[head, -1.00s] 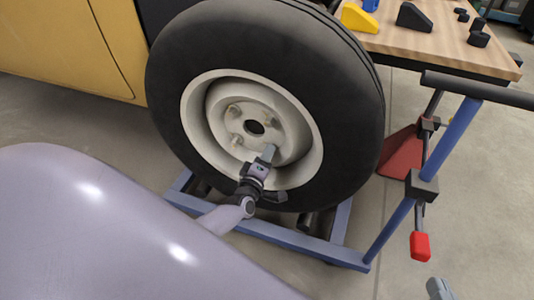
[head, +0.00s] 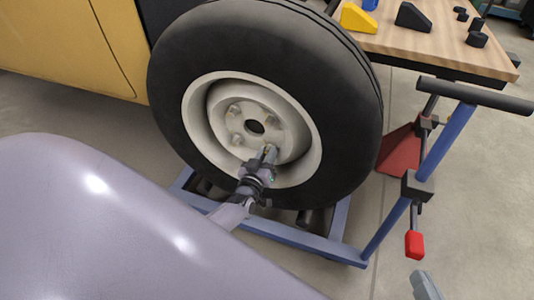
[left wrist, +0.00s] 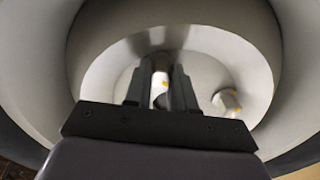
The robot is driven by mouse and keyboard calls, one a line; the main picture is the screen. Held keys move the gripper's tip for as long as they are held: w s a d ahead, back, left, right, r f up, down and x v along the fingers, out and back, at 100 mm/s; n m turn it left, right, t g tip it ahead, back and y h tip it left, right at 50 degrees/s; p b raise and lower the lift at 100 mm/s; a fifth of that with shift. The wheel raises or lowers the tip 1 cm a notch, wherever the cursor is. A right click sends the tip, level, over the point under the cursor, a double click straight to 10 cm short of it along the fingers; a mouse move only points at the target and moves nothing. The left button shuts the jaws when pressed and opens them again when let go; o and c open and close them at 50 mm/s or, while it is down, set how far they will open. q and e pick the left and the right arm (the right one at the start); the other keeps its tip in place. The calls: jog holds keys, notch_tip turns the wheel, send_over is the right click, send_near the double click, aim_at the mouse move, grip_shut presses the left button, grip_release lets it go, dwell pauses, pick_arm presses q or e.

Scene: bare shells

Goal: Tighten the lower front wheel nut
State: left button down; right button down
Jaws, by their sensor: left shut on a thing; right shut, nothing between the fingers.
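The wheel (head: 215,170) has a black tyre and a pale rim, with several nuts around a dark centre hole. My left gripper (head: 269,154) reaches up to the lower right of the hub. Its fingers are shut on the lower front wheel nut, mostly hidden in the head view. Another nut (left wrist: 228,100) with a yellow mark sits to the right. My right gripper (head: 426,286) shows only as a grey tip at the bottom edge, shut and empty, apart from the wheel.
A blue wheel dolly frame (head: 290,240) stands under the wheel, with an upright handle (head: 475,95) at right. A wooden bench (head: 450,45) with yellow and black blocks is behind. A yellow car body (head: 65,45) is at left. Bare floor lies at lower right.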

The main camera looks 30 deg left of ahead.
pick_arm(q)
jog(key=shift+m, duration=2.2)
jog(key=c, duration=0.9)
grip_release()
jog(key=shift+c, duration=0.2)
jog(key=shift+s+p, duration=0.1)
jog(key=shift+p, duration=0.2)
